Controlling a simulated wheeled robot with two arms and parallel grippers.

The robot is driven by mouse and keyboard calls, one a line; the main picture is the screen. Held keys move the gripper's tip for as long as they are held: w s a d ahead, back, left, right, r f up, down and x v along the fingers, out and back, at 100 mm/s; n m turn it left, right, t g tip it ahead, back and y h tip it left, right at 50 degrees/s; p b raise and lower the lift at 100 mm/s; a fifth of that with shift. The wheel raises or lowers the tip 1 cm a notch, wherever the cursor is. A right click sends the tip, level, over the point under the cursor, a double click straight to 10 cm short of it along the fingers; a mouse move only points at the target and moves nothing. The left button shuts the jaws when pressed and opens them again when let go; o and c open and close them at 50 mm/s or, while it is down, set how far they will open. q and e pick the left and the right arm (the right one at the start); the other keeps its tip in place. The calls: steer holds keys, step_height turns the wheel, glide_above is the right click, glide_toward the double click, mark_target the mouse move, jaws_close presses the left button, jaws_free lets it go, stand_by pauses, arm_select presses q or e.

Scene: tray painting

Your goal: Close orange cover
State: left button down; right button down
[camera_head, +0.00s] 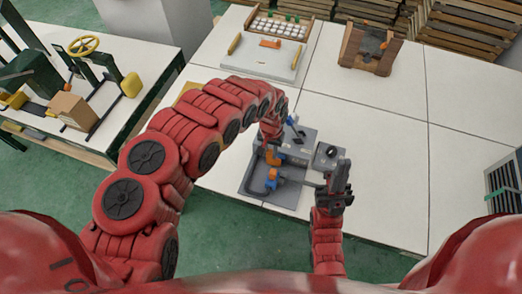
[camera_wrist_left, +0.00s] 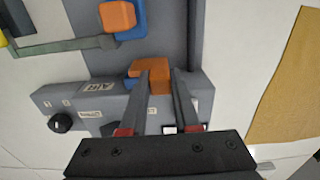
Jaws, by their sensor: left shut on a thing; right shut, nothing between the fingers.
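A grey device (camera_head: 258,185) with a control panel stands on the white table in the head view. My left gripper (camera_wrist_left: 165,75) is shut on the orange cover (camera_wrist_left: 150,68) at the edge of the device's panel in the left wrist view. In the head view the left arm reaches over from the left, and an orange part (camera_head: 274,159) shows below its end. A second orange block (camera_wrist_left: 118,16) with a blue base sits apart, further up the wrist view. My right gripper (camera_head: 338,186) is shut and empty, right of the device and apart from the cover.
A black knob (camera_wrist_left: 60,122) and labels are on the panel. A shallow tray (camera_head: 262,53) and a wooden stand (camera_head: 368,48) are at the back. A machine with a yellow handwheel (camera_head: 83,45) is at the left.

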arm_select(q)
steer(key=shift+s+d, duration=0.15)
steer(key=shift+d, duration=0.35)
steer(key=shift+s+d, duration=0.15)
steer(key=shift+d, duration=0.35)
steer(key=c, duration=0.9)
jaws_free()
steer(key=shift+o, duration=1.3)
steer(key=shift+d, duration=0.15)
